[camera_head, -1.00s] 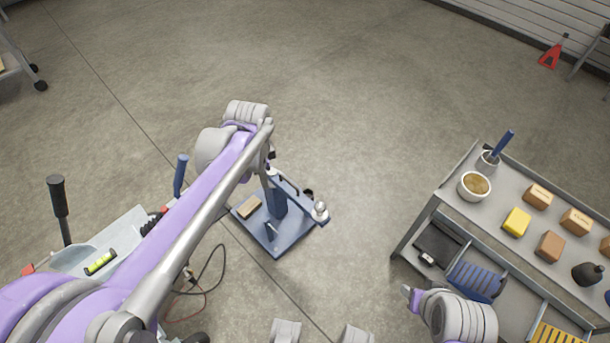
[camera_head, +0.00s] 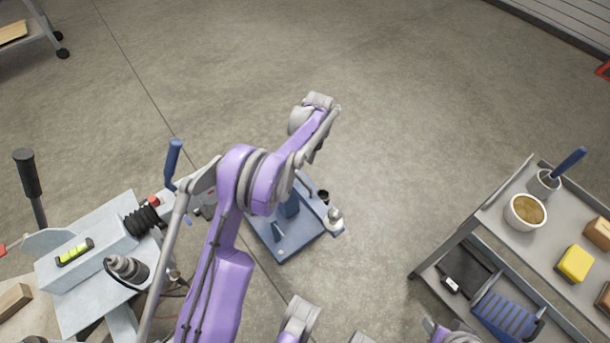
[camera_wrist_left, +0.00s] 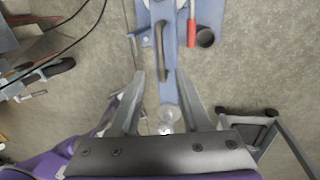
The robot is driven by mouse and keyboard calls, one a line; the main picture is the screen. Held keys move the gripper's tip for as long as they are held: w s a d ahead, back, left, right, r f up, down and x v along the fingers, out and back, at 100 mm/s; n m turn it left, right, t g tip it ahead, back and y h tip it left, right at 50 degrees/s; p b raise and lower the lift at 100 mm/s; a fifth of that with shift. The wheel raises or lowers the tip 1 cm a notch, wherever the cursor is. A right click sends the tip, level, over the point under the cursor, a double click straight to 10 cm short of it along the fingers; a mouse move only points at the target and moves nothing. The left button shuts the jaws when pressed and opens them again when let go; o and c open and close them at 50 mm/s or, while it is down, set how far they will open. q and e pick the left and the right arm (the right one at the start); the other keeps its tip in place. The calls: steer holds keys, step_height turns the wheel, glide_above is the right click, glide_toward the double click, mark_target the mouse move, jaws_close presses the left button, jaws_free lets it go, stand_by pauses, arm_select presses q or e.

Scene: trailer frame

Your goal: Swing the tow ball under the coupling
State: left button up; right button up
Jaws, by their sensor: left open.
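The silver tow ball (camera_head: 335,214) sits on the end of a blue swing arm (camera_head: 321,200), over a blue base plate (camera_head: 285,246) on the floor. My left gripper (camera_wrist_left: 161,78) is open above the swing arm, and its fingers lie to either side of the bar in the left wrist view. The ball also shows there, between the fingers near the palm (camera_wrist_left: 167,114). I cannot tell whether the fingers touch anything. In the head view my left arm hides the gripper and part of the trailer coupling (camera_head: 203,209). The right gripper is not clearly seen.
The pale trailer frame (camera_head: 80,262) stands at left, with a blue-handled lever (camera_head: 173,160) and black bellows (camera_head: 143,219). A grey cart (camera_head: 498,228) with a bowl (camera_head: 525,211) is at right. The floor between stand and cart is clear.

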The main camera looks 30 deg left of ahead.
arm_select(q)
steer(key=f, duration=0.2)
steer(key=s+f+b, duration=0.1)
steer(key=f, duration=0.4)
steer(key=shift+s+a+f, duration=0.15)
steer(key=shift+a+f, duration=0.1)
steer(key=shift+f, duration=0.15)
steer(key=shift+c, duration=0.4)
jaws_close()
stand_by(0.6)
